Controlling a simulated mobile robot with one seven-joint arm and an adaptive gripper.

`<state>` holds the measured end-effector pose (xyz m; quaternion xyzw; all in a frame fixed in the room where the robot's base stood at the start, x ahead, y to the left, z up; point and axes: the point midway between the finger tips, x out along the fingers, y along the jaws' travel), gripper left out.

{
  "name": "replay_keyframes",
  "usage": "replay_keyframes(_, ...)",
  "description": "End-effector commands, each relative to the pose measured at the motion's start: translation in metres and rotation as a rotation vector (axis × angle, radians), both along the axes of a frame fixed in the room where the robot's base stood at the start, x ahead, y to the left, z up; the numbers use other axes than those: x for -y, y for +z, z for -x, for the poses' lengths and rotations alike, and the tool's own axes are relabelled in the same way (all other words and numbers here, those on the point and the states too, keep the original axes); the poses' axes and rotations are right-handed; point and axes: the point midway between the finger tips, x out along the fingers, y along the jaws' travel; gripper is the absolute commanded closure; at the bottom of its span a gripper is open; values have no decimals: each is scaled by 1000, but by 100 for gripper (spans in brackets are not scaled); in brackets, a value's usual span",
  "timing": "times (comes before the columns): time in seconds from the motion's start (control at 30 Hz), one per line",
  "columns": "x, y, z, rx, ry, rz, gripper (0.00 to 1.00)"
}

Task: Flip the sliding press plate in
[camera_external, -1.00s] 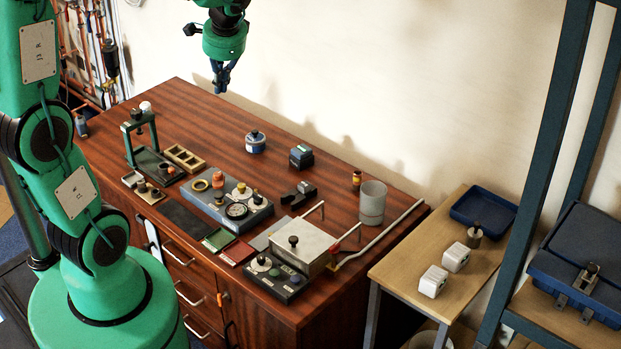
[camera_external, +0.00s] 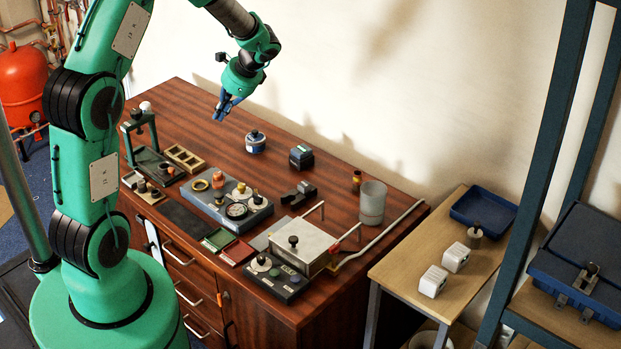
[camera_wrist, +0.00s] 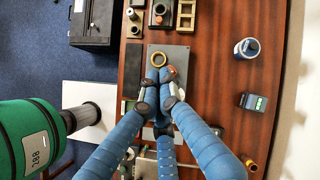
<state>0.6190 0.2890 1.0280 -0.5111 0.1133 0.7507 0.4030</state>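A green press-like frame (camera_external: 141,132) stands at the left of the bench on a dark base plate (camera_external: 147,158). Which part is the sliding press plate, and its position, I cannot tell. A small dark block with a lever-like top (camera_external: 299,194) lies right of the middle of the bench. My gripper (camera_external: 220,117) hangs above the rear left of the bench, right of the frame and clear of it. In the wrist view, my gripper's blue fingers (camera_wrist: 162,76) come together at the tips, with nothing seen between them.
A grey panel with a dial (camera_external: 236,210), a steel box with a knob (camera_external: 301,243) and a black control box (camera_external: 275,278) line the front. A blue-labelled jar (camera_external: 255,142), dark cube (camera_external: 301,157) and frosted beaker (camera_external: 372,203) stand behind. The bench's rear left is mostly clear.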

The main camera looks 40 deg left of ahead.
Motion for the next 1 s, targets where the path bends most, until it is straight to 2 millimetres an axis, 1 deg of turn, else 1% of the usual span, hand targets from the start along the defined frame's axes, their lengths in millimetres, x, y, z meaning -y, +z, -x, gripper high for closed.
replay_keyframes(0.03, -7, -14, -2, -24, -15, -4, 100)
replay_keyframes(0.1, -16, -31, -6, -55, -36, -10, 100)
replay_keyframes(0.27, -38, -71, -12, -126, -87, -22, 100)
replay_keyframes(0.5, -66, -132, -14, -230, -163, -33, 100)
replay_keyframes(0.6, -76, -152, -14, -265, -191, -36, 100)
replay_keyframes(0.7, -83, -168, -14, -292, -212, -38, 100)
replay_keyframes(0.8, -87, -179, -13, -310, -226, -38, 100)
replay_keyframes(0.9, -89, -185, -13, -320, -234, -38, 100)
replay_keyframes(1.0, -90, -186, -13, -323, -236, -39, 100)
